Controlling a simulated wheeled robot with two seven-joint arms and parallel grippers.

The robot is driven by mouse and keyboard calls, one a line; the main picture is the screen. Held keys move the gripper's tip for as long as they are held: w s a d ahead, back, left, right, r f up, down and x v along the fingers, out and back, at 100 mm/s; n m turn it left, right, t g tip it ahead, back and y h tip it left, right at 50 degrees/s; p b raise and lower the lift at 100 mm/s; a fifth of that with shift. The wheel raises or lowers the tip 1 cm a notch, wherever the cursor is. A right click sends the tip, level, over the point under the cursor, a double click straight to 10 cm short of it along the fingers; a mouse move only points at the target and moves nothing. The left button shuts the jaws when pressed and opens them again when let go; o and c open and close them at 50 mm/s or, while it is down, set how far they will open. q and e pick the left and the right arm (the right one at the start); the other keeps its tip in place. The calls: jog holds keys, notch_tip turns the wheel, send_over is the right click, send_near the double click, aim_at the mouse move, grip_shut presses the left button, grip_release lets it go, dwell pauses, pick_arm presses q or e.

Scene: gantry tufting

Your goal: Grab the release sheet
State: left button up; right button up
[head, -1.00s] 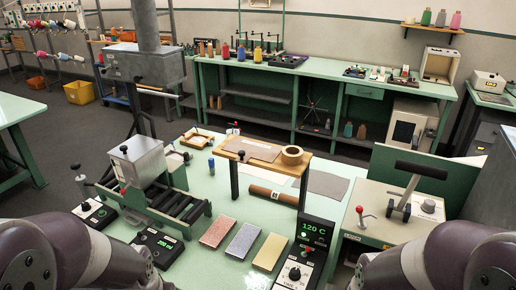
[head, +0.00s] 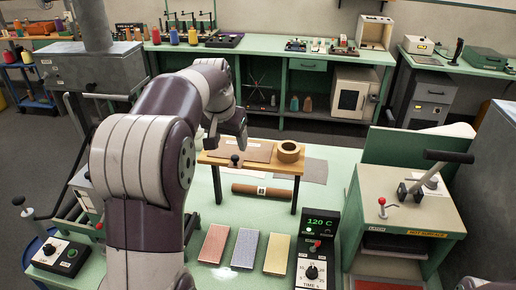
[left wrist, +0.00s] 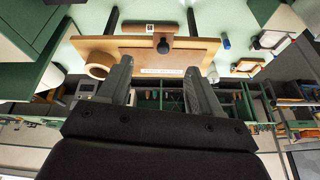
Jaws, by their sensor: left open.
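A flat brown sheet (head: 256,151), which I take for the release sheet, lies on a small wooden stand (head: 268,167). My left arm and gripper cover part of its left and back. My left gripper (head: 226,138) is open over the back left part of the stand, apparently empty. In the left wrist view its two fingers (left wrist: 159,72) are spread near the edge of the wooden stand (left wrist: 195,47). Whether they touch the sheet cannot be told. My right gripper is not in view.
A tape roll (head: 288,151) sits on the stand, right of the sheet. A black knob (head: 235,159) stands at its front edge. A brown roll (head: 262,191) lies below. Coloured blocks (head: 245,247), a control box (head: 318,250) and a lever press (head: 405,215) stand nearby.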

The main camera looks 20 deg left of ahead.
pick_arm(q)
jog(key=b, duration=0.3)
send_near(237, 161)
notch_tip(237, 161, down, 2)
jog(key=d, duration=0.1)
jog(key=f+p, duration=0.1)
jog(key=w+a+f+p, duration=0.2)
jog(key=shift+w+f, duration=0.15)
jog(key=shift+f, duration=0.15)
jog(key=x, duration=0.2)
jog(key=shift+w+d+f+p, duration=0.1)
jog(key=shift+d+f+p, duration=0.05)
jog(key=shift+f+p, duration=0.15)
jog(key=shift+w+f, duration=0.15)
jog(key=shift+f, duration=0.05)
jog(key=c, duration=1)
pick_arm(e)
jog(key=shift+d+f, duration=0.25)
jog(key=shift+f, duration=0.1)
